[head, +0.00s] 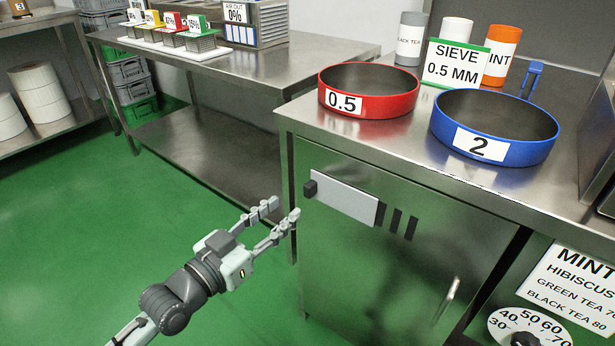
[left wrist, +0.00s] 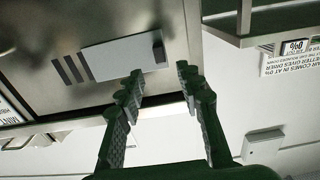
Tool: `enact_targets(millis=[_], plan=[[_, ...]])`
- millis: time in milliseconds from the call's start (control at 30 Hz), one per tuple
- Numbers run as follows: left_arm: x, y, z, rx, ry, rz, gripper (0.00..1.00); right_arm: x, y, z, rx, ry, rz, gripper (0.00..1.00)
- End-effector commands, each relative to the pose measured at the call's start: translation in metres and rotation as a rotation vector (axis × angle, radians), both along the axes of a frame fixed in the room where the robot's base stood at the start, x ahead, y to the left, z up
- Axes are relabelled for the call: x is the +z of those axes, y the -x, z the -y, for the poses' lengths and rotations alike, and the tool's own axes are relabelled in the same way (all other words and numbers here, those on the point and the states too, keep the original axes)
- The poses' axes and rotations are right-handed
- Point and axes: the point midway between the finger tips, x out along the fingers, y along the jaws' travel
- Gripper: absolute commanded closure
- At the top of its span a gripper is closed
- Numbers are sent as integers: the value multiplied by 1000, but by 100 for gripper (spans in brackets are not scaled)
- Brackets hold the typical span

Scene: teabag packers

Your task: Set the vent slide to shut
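The vent slide is a light grey plate (head: 342,198) on the steel cabinet front, with a dark knob (head: 310,188) at its left end. Dark upright slots (head: 404,225) show uncovered just right of the plate. In the left wrist view, the picture is turned over: the plate (left wrist: 112,58) has its knob (left wrist: 158,47) at the right and the slots (left wrist: 70,68) at the left. My left gripper (head: 283,210) is open and empty, left of and below the knob, apart from it. In the left wrist view, the knob shows beyond the gap between the fingertips (left wrist: 160,74).
A red sieve (head: 368,108) and a blue sieve (head: 497,150) stand on the counter above. A cabinet handle (head: 447,297) sticks out at lower right, near a dial (head: 530,328). A steel side table (head: 200,105) stands behind at left. The green floor beside my arm is clear.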

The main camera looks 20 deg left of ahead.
Motion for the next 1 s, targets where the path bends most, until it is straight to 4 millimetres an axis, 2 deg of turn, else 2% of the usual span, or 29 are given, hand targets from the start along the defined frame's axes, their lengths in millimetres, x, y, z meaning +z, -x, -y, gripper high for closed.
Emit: enact_targets(millis=[167, 400, 600, 967, 1000], plan=[[3, -10, 3, 0, 5, 10, 64, -1, 3, 1, -2, 3, -8, 60], [3, -46, 17, 0, 5, 10, 64, -4, 3, 2, 0, 3, -9, 60], [3, -68, 24, 0, 3, 8, 64, -8, 4, 3, -1, 3, -17, 60], [2, -73, 27, -1, 2, 6, 64, -10, 3, 2, 0, 2, -17, 60], [2, -73, 27, -1, 2, 6, 69, -9, 3, 2, 0, 2, -16, 60]])
